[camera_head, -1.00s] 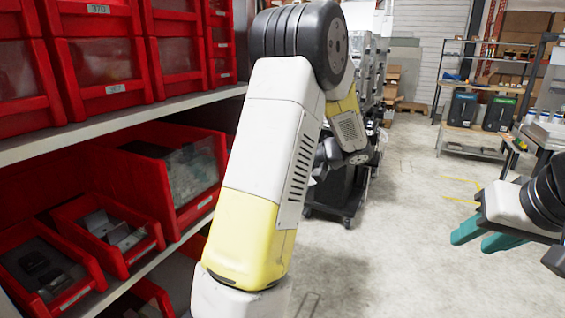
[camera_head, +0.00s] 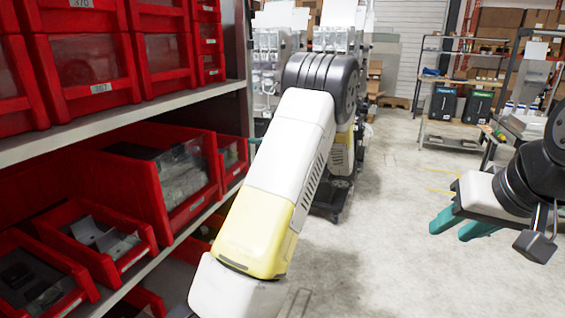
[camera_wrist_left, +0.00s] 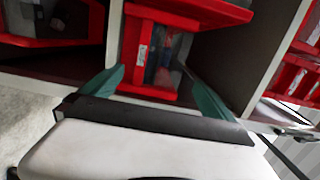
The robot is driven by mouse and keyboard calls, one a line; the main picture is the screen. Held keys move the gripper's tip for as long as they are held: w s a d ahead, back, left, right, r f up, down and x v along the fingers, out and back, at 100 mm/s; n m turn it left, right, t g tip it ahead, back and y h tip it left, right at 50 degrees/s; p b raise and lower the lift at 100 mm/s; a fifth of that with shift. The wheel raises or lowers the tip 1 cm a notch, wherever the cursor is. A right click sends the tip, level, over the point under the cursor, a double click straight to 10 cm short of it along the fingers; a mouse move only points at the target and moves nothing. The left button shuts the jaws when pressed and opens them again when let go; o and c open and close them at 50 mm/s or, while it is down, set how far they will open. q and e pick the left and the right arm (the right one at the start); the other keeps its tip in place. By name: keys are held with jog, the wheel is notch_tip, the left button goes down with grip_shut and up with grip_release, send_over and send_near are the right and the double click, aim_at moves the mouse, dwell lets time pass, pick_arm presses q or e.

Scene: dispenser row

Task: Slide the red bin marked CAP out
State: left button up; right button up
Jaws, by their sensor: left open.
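In the left wrist view a red bin (camera_wrist_left: 131,52) with a small white label and dark contents sits in a shelf bay; I cannot read the label, so I cannot tell whether it is the CAP bin. My left gripper (camera_wrist_left: 158,94) is open, its two teal fingers on either side of that bin's front, with nothing visibly held. I cannot tell whether they touch it. In the head view my white and yellow left arm hides that gripper. My right gripper (camera_head: 456,228) hangs at the right over the floor, teal fingers apart and empty.
A dark wheeled cart (camera_head: 335,195) stands behind my left arm. The concrete floor (camera_head: 390,270) at centre right is clear. A far table (camera_head: 455,138) holds black bins.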

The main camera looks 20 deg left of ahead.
aim_at(234, 157)
pick_arm(q)
jog(key=shift+a, duration=2.65)
jog(key=shift+c, duration=0.4)
jog(key=shift+s, duration=0.1)
jog(key=c, duration=1.9)
jog(key=shift+d, duration=0.15)
